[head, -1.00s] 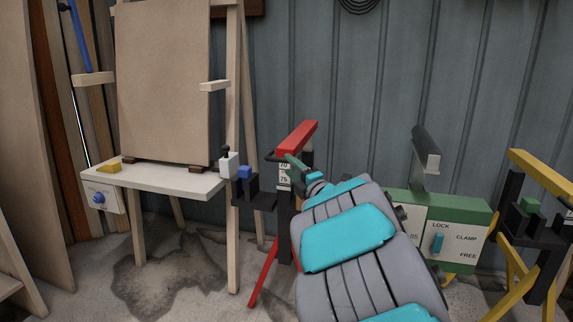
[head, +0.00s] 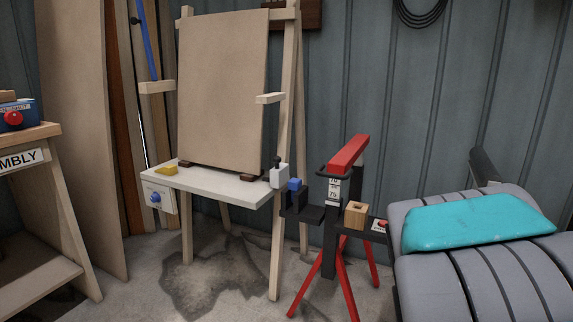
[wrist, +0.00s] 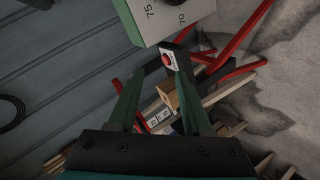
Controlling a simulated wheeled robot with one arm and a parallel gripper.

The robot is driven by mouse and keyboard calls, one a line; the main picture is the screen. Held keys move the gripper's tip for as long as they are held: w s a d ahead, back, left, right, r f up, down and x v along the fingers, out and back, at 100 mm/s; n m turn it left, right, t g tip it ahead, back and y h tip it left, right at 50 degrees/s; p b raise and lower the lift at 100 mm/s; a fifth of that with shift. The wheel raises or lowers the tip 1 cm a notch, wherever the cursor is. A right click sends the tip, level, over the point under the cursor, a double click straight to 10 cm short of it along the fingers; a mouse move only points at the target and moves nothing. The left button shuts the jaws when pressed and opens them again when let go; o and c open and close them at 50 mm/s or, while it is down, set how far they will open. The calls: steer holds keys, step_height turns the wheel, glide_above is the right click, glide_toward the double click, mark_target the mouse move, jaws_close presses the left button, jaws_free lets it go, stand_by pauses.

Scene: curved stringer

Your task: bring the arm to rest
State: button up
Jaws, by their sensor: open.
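My gripper (wrist: 158,90) shows in the wrist view with its two green fingers apart and nothing held between them. Beyond the fingers are a wooden block (wrist: 168,95) and a red button (wrist: 167,59), both apart from the gripper as far as I can tell. In the head view my grey and teal arm (head: 480,225) fills the lower right, and my gripper is not visible there.
A red-topped stand (head: 347,152) on red legs bears a wooden block with a hole (head: 356,214), close left of my arm. An easel with a white shelf (head: 222,188) stands further left. A wooden bench (head: 35,133) is at far left. A green-edged box (wrist: 165,18) is near my gripper.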

steer(key=s+a+f+m+g+y, duration=0.1)
steer(key=s+a+f+m+g, duration=0.1)
steer(key=s, duration=1.1)
steer(key=s+a+f+m+g+y+p, duration=0.1)
steer(key=s+a+f+m+g, duration=0.2)
steer(key=s, duration=1)
steer(key=s+a+f+m+g+y+p, duration=0.1)
steer(key=s+a+f+m+g+y, duration=0.1)
steer(key=s+a+g, duration=0.6)
steer(key=s+f+m, duration=0.1)
steer(key=s+f, duration=0.1)
steer(key=s, duration=0.4)
